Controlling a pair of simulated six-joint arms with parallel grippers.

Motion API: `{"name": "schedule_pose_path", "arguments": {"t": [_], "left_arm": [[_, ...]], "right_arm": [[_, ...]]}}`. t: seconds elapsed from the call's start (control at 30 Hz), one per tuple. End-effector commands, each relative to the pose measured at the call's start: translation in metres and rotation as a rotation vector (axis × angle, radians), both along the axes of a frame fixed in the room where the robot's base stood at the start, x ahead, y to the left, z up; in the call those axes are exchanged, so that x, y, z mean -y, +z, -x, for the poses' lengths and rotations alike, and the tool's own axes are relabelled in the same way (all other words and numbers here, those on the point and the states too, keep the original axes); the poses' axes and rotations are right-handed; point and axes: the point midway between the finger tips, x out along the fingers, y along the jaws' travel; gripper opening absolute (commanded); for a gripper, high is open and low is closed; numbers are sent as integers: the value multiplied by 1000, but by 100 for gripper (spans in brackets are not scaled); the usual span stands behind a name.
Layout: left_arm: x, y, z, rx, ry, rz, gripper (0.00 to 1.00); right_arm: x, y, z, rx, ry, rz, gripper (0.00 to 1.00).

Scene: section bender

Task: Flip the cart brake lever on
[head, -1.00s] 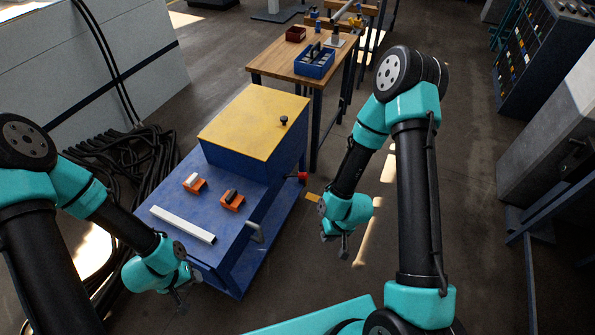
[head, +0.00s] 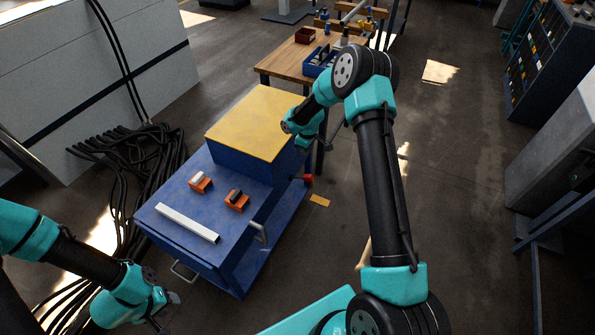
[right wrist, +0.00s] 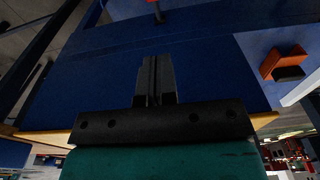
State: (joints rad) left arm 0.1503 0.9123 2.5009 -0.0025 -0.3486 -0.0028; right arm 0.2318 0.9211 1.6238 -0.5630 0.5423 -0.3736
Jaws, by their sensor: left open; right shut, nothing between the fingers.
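The blue cart (head: 185,225) stands left of centre in the head view. A red knob (head: 308,180), which looks like the brake lever's end, sticks out from its right side. In the right wrist view a red-tipped dark stem (right wrist: 157,14) shows at the top edge, beyond the fingers. My right gripper (right wrist: 152,80) is shut and empty, in front of a blue cart face and apart from the stem. In the head view it is beside the yellow-topped box, above the red knob; its fingertips barely show. My left gripper (head: 167,311) is open and empty, in front of the cart's left front corner.
The yellow-topped box (head: 255,120) rises at the cart's back. A white bar (head: 188,223) and two orange holders (head: 201,184) (head: 237,200) rest on the cart. A wooden table (head: 285,62) stands behind. Black cables (head: 140,170) lie left. The floor to the right is open.

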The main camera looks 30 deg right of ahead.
Motion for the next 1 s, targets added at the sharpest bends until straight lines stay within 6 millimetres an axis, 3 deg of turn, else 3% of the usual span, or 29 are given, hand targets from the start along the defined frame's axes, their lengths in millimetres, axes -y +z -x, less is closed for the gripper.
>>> {"name": "schedule_pose_path", "arguments": {"t": [0.57,1.0], "left_arm": [[0,0,0,0,0,0,43],[0,0,0,0,0,0,43]], "right_arm": [[5,-4,-4,-2,8,12,0],[2,-69,-7,-4,9,12,0]]}}
